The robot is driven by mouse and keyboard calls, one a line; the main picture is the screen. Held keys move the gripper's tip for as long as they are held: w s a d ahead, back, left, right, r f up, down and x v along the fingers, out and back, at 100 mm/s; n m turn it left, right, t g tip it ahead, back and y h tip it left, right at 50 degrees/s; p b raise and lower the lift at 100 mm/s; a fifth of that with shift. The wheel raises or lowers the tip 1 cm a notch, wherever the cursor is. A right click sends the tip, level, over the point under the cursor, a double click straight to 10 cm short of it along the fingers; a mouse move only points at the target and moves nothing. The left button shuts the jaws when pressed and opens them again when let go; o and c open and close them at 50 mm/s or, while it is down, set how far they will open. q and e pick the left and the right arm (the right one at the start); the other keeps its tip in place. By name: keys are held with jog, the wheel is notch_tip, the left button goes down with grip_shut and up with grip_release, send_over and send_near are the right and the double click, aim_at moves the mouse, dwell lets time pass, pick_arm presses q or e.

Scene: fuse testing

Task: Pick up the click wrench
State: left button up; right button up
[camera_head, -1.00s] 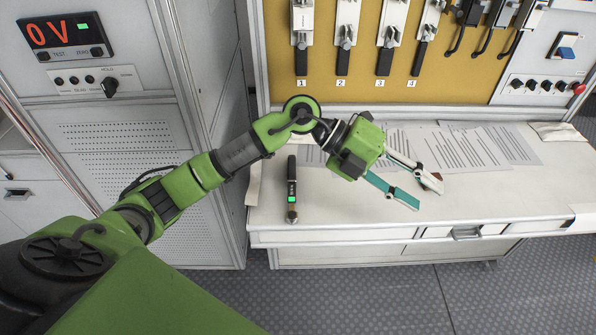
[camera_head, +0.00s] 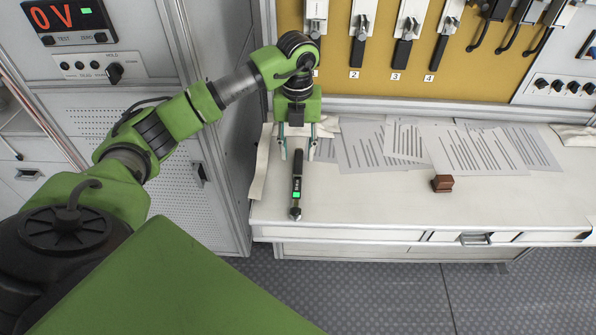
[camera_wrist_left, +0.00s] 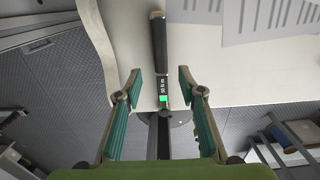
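The click wrench (camera_head: 297,186) lies on the white workbench top near its left end, dark with a lit green display. In the left wrist view the wrench (camera_wrist_left: 159,52) runs lengthwise between the two fingers, its grip end at the top of the picture and the far end of its shaft lower down. My left gripper (camera_head: 297,152) is open above the wrench, one finger on either side, with clear gaps to it. In the left wrist view the open fingers (camera_wrist_left: 159,78) have teal pads. My right gripper is not in view.
Printed sheets (camera_head: 385,148) lie along the back of the white workbench (camera_head: 370,205). A small brown block (camera_head: 442,183) sits to the right. A yellow panel (camera_head: 380,60) with numbered switches rises behind. A grey cabinet with a 0V display (camera_head: 55,16) stands at the left.

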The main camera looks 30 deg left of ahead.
aim_at(298, 169)
pick_arm(q)
notch_tip(298, 169, down, 6)
jog(key=shift+s+d+f+p, duration=0.15)
jog(key=shift+f+p, duration=0.05)
jog(key=shift+p, duration=0.55)
jog(key=shift+c, duration=0.3)
grip_shut()
